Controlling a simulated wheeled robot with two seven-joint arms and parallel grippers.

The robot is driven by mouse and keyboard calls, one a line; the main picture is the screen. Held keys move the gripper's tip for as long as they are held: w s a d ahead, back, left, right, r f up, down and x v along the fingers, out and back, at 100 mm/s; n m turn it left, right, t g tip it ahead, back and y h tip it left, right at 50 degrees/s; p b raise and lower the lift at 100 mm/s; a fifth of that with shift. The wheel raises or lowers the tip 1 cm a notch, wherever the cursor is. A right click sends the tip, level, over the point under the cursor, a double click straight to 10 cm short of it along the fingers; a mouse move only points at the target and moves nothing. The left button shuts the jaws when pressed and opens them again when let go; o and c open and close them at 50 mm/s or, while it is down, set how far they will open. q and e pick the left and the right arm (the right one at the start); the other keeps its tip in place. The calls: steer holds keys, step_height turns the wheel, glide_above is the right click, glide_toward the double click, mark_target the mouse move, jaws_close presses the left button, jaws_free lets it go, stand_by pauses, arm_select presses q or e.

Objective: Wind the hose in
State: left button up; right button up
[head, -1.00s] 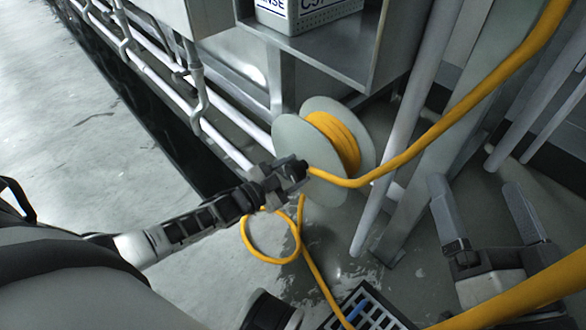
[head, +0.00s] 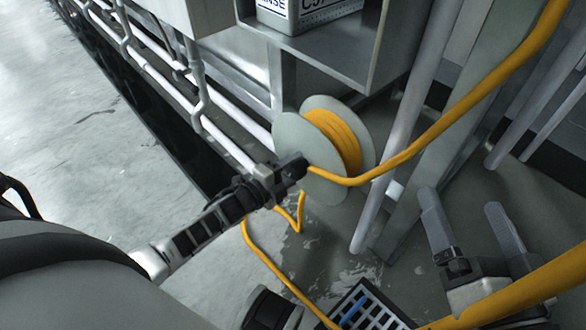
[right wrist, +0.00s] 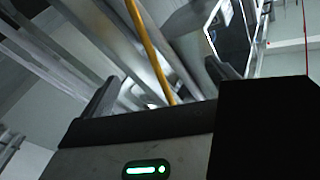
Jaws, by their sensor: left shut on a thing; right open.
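A pale grey-green reel (head: 290,140) with yellow hose (head: 336,140) wound on its core stands below a steel shelf in the head view. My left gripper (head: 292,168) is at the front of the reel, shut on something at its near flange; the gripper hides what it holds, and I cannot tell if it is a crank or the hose. Hose runs from beside it up to the upper right, and another length hangs below toward the floor. My right gripper (head: 468,228) is open and empty at the lower right, apart from the reel. The hose also shows in the right wrist view (right wrist: 150,50).
A floor grate (head: 366,308) lies at the bottom, with hose passing over its edge. Grey posts (head: 400,130) stand right of the reel. White pipes (head: 165,90) run along the left. A labelled box (head: 310,14) sits on the shelf (head: 335,50).

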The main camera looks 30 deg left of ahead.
arm_select(q)
steer(key=shift+s+d+f+m, duration=0.15)
steer(key=shift+m, duration=0.85)
steer(key=shift+m+b, duration=0.4)
steer(key=shift+m, duration=0.5)
arm_select(e)
steer(key=shift+w+d+r+n+t, duration=0.1)
steer(key=shift+w+r+n+t, duration=0.1)
steer(key=shift+r+n+t, duration=0.25)
steer(key=shift+w+r+n+t, duration=0.2)
steer(key=shift+r+n+t, duration=0.05)
steer(key=shift+r, duration=0.35)
arm_select(q)
steer(key=o, duration=1)
steer(key=shift+c, duration=0.2)
